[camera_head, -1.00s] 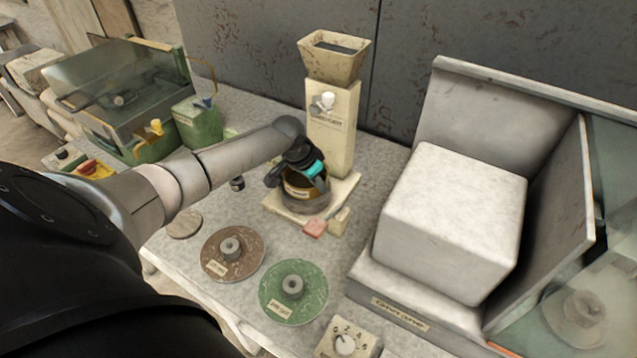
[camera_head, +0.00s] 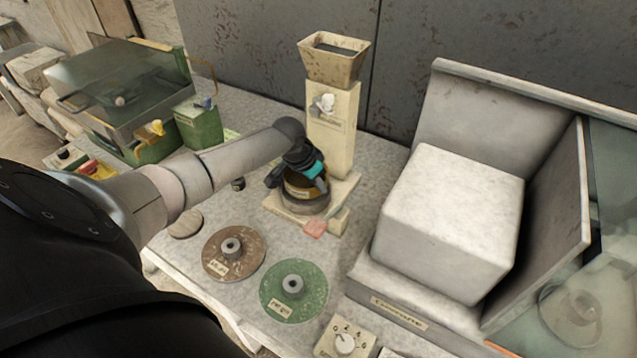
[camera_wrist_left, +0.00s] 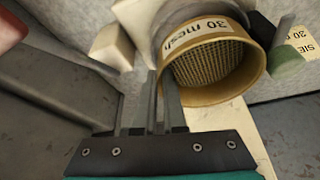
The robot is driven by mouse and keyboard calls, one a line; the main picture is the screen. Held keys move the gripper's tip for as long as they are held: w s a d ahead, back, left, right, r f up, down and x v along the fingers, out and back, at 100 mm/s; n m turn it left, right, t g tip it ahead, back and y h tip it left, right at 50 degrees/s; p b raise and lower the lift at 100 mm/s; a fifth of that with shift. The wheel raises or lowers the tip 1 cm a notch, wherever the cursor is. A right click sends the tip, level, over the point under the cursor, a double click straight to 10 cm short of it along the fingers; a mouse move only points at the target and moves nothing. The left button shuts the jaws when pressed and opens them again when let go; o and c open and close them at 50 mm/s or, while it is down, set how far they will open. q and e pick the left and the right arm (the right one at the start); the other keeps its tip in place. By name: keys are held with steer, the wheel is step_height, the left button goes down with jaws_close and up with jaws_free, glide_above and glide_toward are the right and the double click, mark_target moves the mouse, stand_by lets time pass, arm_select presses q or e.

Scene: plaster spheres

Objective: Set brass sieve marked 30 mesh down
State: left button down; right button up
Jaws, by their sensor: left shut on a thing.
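The brass sieve (camera_head: 303,188) is a short round ring with a pale label, at the foot of the cream hopper stand in the head view. In the left wrist view the sieve (camera_wrist_left: 222,88) reads "30 mesh" and shows its mesh inside. My left gripper (camera_head: 305,171) is at the sieve from above; its fingers (camera_wrist_left: 164,90) are shut on the sieve's near wall. A grey round piece (camera_head: 305,206) shows directly under the sieve on the stand's base. Whether the sieve bears on it is hard to tell. My right gripper is not in view.
The cream hopper stand (camera_head: 331,125) rises close behind the sieve. A pink block (camera_head: 315,229) and a cream block (camera_head: 339,221) sit at its base. Brown (camera_head: 219,262) and green (camera_head: 311,304) discs lie in front. A large white block (camera_head: 455,215) stands right.

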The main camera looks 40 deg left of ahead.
arm_select(q)
steer(key=shift+f+b, duration=0.95)
steer(key=shift+f, duration=0.4)
stand_by(0.4)
steer(key=c, duration=0.9)
jaws_free()
steer(key=shift+r, duration=0.1)
steer(key=shift+r+p, duration=1.95)
steer(key=shift+p, duration=0.35)
steer(key=shift+s, duration=0.1)
